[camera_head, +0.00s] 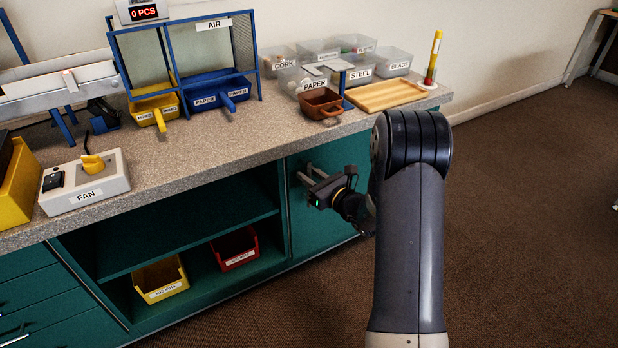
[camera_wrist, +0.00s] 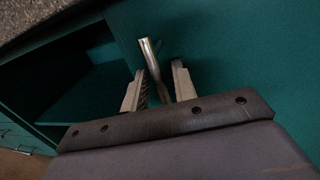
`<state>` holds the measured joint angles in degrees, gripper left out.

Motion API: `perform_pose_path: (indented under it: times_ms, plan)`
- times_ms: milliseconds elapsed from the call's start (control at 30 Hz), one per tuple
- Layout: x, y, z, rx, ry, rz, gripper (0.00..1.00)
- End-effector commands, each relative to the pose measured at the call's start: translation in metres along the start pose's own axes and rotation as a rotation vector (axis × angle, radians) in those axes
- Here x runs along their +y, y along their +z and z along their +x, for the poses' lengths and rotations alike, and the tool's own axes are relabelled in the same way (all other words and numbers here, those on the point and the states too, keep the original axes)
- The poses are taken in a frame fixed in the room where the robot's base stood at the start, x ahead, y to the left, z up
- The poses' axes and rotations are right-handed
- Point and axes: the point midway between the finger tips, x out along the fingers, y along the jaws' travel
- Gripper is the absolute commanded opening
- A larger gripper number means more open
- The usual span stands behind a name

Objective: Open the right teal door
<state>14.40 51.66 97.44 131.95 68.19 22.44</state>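The right teal door (camera_head: 312,228) is at the right end of the bench front, and it looks shut. It also fills the right of the wrist view (camera_wrist: 240,60). Its metal bar handle (camera_wrist: 150,56) stands out from the door near its left edge. My gripper (camera_head: 308,177) is at the upper left part of the door. In the wrist view my gripper (camera_wrist: 158,84) is open, with one finger on each side of the handle. Narrow gaps seem to show between the bar and the fingers. My arm hides the door's right part in the head view.
Left of the door is an open shelf bay (camera_head: 190,235) with a yellow bin (camera_head: 160,280) and a red bin (camera_head: 236,248). The countertop (camera_head: 240,135) overhangs above, holding labelled bins and a fan switch box (camera_head: 84,183). Brown floor (camera_head: 530,200) is clear at right.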

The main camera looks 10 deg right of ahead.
Motion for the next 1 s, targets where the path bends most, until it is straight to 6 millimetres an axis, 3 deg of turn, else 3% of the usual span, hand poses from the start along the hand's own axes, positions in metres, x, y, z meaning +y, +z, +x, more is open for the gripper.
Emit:
perform_pose_path:
  times_ms: [333, 667, 1000]
  plan:
    - [0.0004, 0.0003, 0.0051, 0.000, 0.000, 0.000, 0.27]
    - [0.0004, 0.0003, 0.0049, 0.000, 0.001, 0.000, 0.01]
    - [0.0004, 0.0003, 0.0048, 0.000, 0.001, 0.000, 0.00]
